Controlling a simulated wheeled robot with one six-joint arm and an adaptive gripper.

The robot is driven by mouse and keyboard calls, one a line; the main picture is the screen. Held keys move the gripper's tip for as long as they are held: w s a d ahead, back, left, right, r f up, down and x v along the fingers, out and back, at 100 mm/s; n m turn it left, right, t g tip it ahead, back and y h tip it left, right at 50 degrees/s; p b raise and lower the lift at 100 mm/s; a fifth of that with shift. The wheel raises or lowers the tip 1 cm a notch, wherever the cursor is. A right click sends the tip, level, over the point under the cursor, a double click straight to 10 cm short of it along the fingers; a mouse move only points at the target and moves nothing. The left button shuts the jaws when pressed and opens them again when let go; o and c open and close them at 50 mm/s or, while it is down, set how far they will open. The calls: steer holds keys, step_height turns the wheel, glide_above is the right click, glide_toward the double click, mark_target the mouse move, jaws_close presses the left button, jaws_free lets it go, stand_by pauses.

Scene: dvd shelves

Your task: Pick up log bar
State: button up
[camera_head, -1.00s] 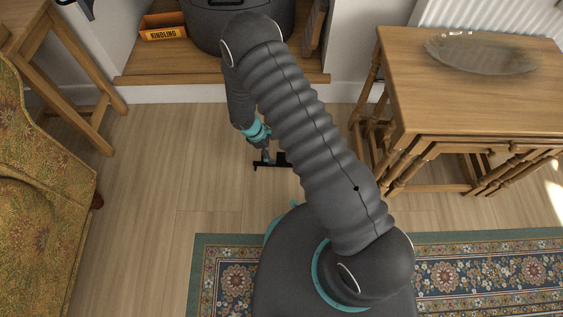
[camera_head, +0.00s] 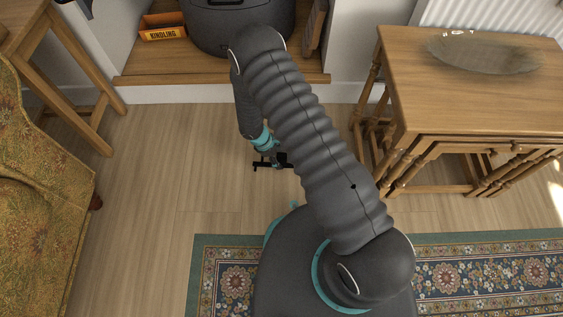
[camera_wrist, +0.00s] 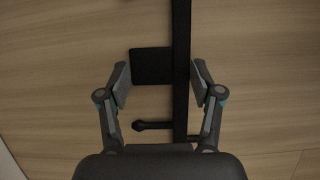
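The log bar is a thin black bar with a flat square plate and a small side knob. In the wrist view the log bar (camera_wrist: 181,45) runs up and down over the wood floor, with its plate to the left. In the head view the log bar (camera_head: 257,167) lies low at the floor, partly hidden by my gripper (camera_head: 274,160) and arm. In the wrist view my gripper (camera_wrist: 160,82) is open, with one finger left of the plate and the other just right of the bar. I cannot tell whether a finger touches it.
A hearth ledge (camera_head: 220,79) with an orange kindling box (camera_head: 162,33) and a dark stove (camera_head: 240,25) stands ahead. Nested wooden tables (camera_head: 440,105) stand right, a patterned armchair (camera_head: 40,200) left. A rug (camera_head: 480,270) lies in front. The floor left of my gripper is clear.

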mark_target(281, 161)
steer(key=c, duration=0.3)
steer(key=shift+c, duration=0.2)
steer(key=shift+r, duration=0.5)
steer(key=r, duration=0.4)
steer(key=shift+s+d+p, duration=0.4)
steer(key=s+d+r, duration=0.6)
steer(key=s+d, duration=0.1)
steer(key=shift+s+d+b, duration=0.15)
steer(key=shift+s+b, duration=0.2)
